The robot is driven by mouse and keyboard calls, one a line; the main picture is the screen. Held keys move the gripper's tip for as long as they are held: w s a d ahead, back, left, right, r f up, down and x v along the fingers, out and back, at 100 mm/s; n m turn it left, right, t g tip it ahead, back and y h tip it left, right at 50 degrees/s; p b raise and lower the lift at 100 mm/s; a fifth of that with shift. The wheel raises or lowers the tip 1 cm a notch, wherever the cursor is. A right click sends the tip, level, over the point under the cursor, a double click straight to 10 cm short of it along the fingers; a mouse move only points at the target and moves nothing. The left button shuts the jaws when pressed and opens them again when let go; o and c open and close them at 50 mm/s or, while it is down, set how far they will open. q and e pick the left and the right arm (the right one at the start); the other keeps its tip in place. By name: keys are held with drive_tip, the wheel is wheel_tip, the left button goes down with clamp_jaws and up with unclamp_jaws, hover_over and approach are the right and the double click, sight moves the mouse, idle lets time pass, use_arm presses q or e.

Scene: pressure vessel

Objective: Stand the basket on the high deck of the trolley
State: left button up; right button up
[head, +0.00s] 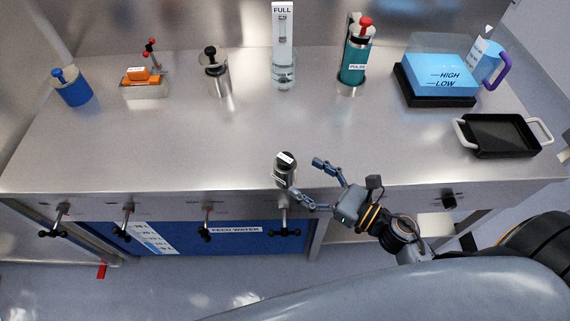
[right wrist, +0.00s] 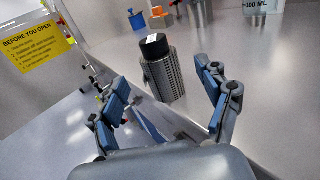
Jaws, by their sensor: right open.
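The basket (head: 286,172), a small perforated metal cylinder with a black top and a white label, stands upright near the front edge of the steel bench. It also shows in the right wrist view (right wrist: 167,75), with its mesh wall facing me. My right gripper (head: 302,178) is open and empty. Its fingers point at the basket, one towards each side, and I cannot tell whether either touches it. In the right wrist view the gripper (right wrist: 163,85) has the basket just ahead, between its spread fingers. My left gripper is not in view. I cannot make out the trolley or its high deck.
Along the back of the bench (head: 150,150) stand a blue pot (head: 72,88), a lidded metal can (head: 217,75), a clear cylinder (head: 284,68) and a teal flask (head: 355,62). A black tray (head: 500,135) lies at right. Valve handles (head: 206,225) stick out below the front edge.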

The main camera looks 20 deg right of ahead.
sight(292, 167)
drive_tip(key=shift+w+a, duration=0.4)
drive_tip(key=shift+w, duration=0.15)
drive_tip(key=shift+w+a+r+p, duration=0.2)
drive_tip(key=shift+w+p, duration=0.05)
drive_tip(key=shift+p, duration=0.15)
drive_tip(key=p+x, duration=0.1)
drive_tip(key=x, duration=0.1)
drive_tip(key=p+x, duration=0.1)
drive_tip(key=x, duration=0.1)
drive_tip(key=shift+w+a+r, duration=0.1)
drive_tip(key=shift+r, duration=0.15)
drive_tip(key=shift+w+a+f, duration=0.15)
drive_tip(key=c, duration=1.5)
